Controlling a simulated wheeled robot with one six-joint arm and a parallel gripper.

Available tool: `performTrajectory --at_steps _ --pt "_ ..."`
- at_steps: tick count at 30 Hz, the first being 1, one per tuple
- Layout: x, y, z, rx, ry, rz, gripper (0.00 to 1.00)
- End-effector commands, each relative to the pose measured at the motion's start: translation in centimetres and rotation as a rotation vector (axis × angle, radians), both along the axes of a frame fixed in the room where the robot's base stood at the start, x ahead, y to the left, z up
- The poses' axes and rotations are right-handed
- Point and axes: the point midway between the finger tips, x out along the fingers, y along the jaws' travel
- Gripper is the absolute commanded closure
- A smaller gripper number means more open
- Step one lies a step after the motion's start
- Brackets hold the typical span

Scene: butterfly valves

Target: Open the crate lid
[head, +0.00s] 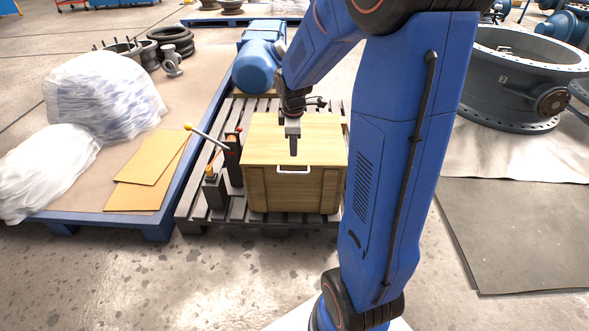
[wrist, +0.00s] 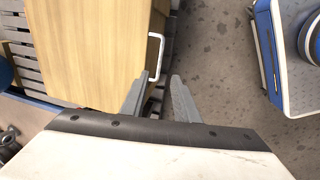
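A wooden crate (head: 293,192) stands on a dark slatted pallet, its flat lid (head: 265,140) down. A white bar handle (head: 293,169) is on the front side near the lid's edge. In the wrist view the lid (wrist: 95,45) fills the upper left and the handle (wrist: 160,50) sticks out from its edge. My gripper (head: 293,154) points down in front of the lid in the head view.
Left of the crate stands a lever clamp (head: 232,155) with a yellow-tipped arm. Further left, a blue-edged platform (head: 200,120) holds wrapped bundles (head: 105,90) and cardboard sheets (head: 150,165). A large flanged valve ring (head: 520,75) is at right. The floor in front is clear.

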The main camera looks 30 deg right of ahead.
Motion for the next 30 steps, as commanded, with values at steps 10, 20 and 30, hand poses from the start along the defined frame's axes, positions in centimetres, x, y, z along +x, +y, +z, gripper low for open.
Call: performTrajectory --at_steps 10,20,30 --pt "0.9 -0.7 -5.9 0.001 0.003 -0.001 0.72" --pt "1.7 -1.2 -10.7 0.000 0.003 -0.001 0.72" --pt "2.2 -1.5 -13.4 0.000 0.001 -0.001 0.72"
